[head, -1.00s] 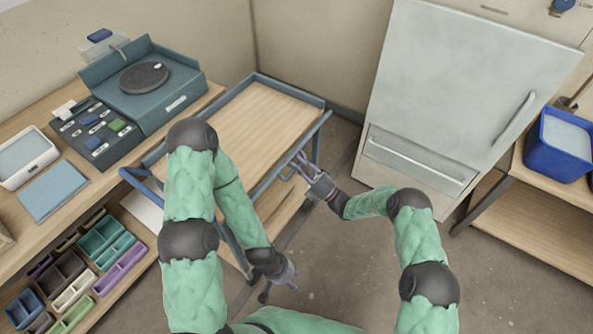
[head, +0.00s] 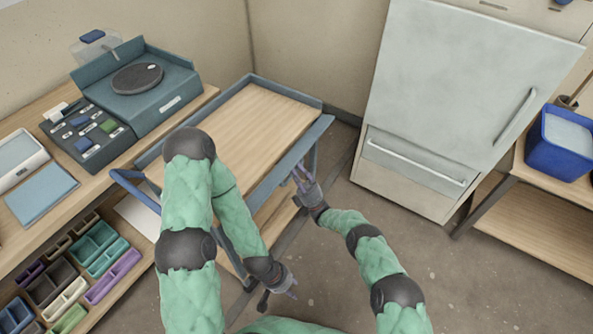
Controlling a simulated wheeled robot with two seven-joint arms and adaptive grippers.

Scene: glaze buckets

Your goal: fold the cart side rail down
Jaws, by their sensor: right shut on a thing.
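The cart (head: 268,118) has a wooden top with a blue-grey rim and stands in the middle. Its side rail (head: 318,130) runs along the cart's right edge, close against the rim. My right gripper (head: 300,174) is at this edge, shut on the side rail. Its fingers partly hide the point of contact. My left gripper (head: 288,282) hangs low beside the cart's near end, away from the rail. Its fingers are too small to tell open from shut. My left arm hides the cart's near left part.
A workbench (head: 95,185) with a turntable-like blue unit (head: 150,103) stands left, with colored bins below. A pale cabinet (head: 450,90) stands behind right. A shelf with a blue bucket (head: 558,150) is at far right. The floor (head: 400,225) right of the cart is clear.

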